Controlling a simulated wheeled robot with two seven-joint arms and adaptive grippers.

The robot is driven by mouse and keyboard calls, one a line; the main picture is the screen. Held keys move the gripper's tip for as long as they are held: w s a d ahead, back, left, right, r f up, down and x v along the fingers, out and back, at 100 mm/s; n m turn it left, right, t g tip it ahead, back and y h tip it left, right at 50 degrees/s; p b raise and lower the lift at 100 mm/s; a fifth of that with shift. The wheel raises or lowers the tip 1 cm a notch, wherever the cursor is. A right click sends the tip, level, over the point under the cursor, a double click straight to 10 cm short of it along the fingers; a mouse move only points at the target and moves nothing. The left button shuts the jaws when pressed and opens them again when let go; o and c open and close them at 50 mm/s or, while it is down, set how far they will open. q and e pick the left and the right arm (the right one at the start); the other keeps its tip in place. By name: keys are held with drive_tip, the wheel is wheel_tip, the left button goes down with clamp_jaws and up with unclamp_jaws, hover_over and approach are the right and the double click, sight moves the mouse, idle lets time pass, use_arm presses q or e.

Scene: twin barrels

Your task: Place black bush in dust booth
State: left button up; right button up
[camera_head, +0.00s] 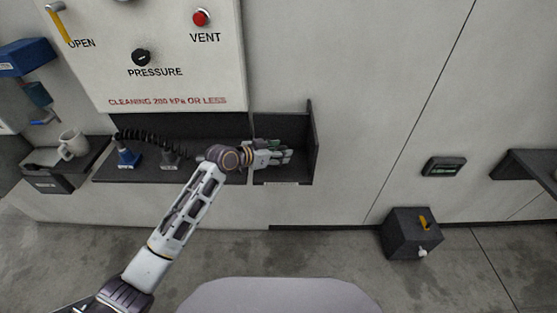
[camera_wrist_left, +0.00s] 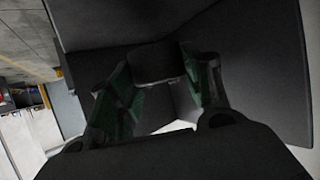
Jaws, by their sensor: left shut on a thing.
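My left gripper (camera_head: 285,155) reaches into the dust booth, a dark, open-fronted bay (camera_head: 312,145) at the right end of the wall shelf. In the left wrist view its green-padded fingers (camera_wrist_left: 157,75) are shut on a dark piece that looks like the black bush (camera_wrist_left: 156,60). The bush is held close to the booth's dark surfaces (camera_wrist_left: 255,65); shadow hides whether it touches them. In the head view the fingers hide the bush. My right gripper is out of view.
A coiled black hose (camera_head: 160,137) and a blue-based tool (camera_head: 128,157) sit on the shelf left of my arm. A white mug (camera_head: 72,144) stands farther left. A red VENT button (camera_head: 200,17) is on the panel above. A black box (camera_head: 410,235) stands at lower right.

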use_arm(q)
drive_tip(key=shift+r, duration=0.1)
drive_tip(key=shift+f, duration=1.85)
drive_tip(key=shift+f, duration=0.15)
drive_tip(key=o, duration=1.2)
drive_tip(key=shift+o, duration=0.2)
drive_tip(key=shift+v, duration=6)
